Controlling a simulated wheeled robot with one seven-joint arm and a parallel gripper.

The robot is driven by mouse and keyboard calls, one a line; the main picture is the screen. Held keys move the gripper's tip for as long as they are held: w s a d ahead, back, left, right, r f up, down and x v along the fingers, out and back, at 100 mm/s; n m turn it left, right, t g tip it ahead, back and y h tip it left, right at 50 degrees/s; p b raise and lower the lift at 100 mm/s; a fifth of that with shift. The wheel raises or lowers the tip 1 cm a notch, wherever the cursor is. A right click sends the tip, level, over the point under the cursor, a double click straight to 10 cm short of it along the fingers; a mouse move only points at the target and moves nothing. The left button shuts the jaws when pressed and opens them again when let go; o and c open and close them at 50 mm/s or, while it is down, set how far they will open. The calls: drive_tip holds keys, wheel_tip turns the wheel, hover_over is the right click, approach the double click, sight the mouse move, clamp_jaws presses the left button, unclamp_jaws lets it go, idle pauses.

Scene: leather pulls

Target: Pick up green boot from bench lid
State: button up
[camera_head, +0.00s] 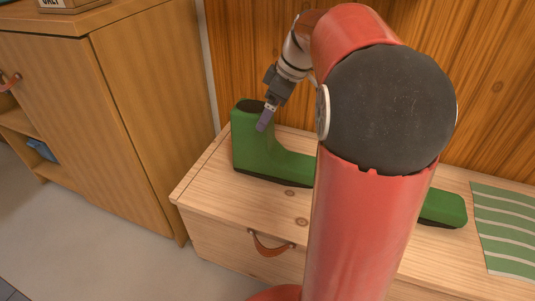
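A green boot (252,145) with a dark sole stands upright on the wooden bench lid (213,177). Its shaft and dark opening are at the left, and its foot runs right until my red arm hides it. A green piece (443,208) shows on the lid right of my arm; I cannot tell whether it is the same boot's toe or another boot. My gripper (265,119) points down at the right side of the boot's shaft top, overlapping it in view. One grey finger shows clearly; the gap and any contact cannot be made out.
A wooden cabinet (125,120) stands left of the bench, with a blue item (41,150) on its low shelf. A green striped cloth (507,232) lies on the lid at the right. A wood-panel wall (245,50) rises behind. A leather pull (270,247) hangs on the bench front.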

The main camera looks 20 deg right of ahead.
drive_tip(key=x, duration=0.5)
drive_tip(key=shift+d+f+b, duration=0.2)
drive_tip(key=shift+f+b, duration=0.1)
drive_tip(key=c, duration=1.9)
drive_tip(key=shift+r, duration=0.1)
drive_tip(key=shift+c, duration=0.6)
